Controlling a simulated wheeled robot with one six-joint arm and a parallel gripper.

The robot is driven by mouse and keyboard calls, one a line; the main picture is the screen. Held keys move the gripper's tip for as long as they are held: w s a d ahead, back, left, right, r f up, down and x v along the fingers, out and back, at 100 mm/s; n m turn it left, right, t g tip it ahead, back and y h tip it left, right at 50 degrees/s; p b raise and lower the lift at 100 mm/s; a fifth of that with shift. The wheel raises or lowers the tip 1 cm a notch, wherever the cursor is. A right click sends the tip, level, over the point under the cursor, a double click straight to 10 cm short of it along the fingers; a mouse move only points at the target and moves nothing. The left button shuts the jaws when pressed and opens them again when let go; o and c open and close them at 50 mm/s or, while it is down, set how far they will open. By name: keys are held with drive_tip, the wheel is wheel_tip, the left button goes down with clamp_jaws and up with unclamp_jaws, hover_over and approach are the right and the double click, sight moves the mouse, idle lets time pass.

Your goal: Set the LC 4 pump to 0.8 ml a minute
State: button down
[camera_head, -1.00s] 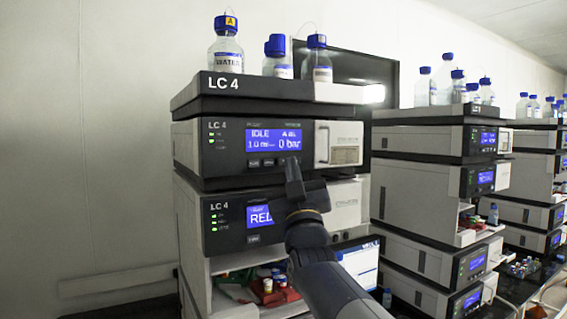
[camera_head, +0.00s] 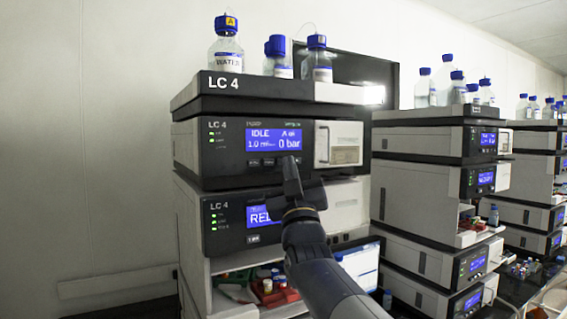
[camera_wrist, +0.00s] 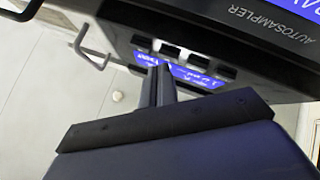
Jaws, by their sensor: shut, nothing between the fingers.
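The LC 4 pump (camera_head: 222,165) is the upper module of the nearest stack. Its blue display (camera_head: 273,140) reads IDLE, 1.0 ml/min and 0 bar. A row of small buttons (camera_head: 261,162) lies under the display, its right end hidden by my gripper. My gripper (camera_head: 289,160) is shut and empty, its tips at the right end of that row; I cannot tell whether they touch.
A second LC 4 module (camera_head: 222,215) with a blue display sits below, partly behind my arm. Capped bottles (camera_head: 226,50) stand on the tray (camera_head: 245,86) above the pump. An open bay with red and green items (camera_head: 270,290) lies beneath. Further stacks (camera_head: 415,170) stand at right.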

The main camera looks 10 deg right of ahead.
drive_tip(key=shift+w+a, duration=0.1)
drive_tip(key=shift+w, duration=0.25)
drive_tip(key=shift+s, duration=0.1)
idle(0.5)
drive_tip(key=shift+s+d+b, duration=0.25)
drive_tip(key=shift+s+b, duration=0.45)
drive_tip(key=shift+b, duration=0.15)
drive_tip(key=shift+s, duration=0.1)
drive_tip(key=s+b, duration=0.1)
drive_tip(key=s+d+b, duration=0.1)
drive_tip(key=s, duration=0.1)
drive_tip(key=s+b, duration=0.1)
drive_tip(key=shift+s+d, duration=0.3)
drive_tip(key=shift+w, duration=0.1)
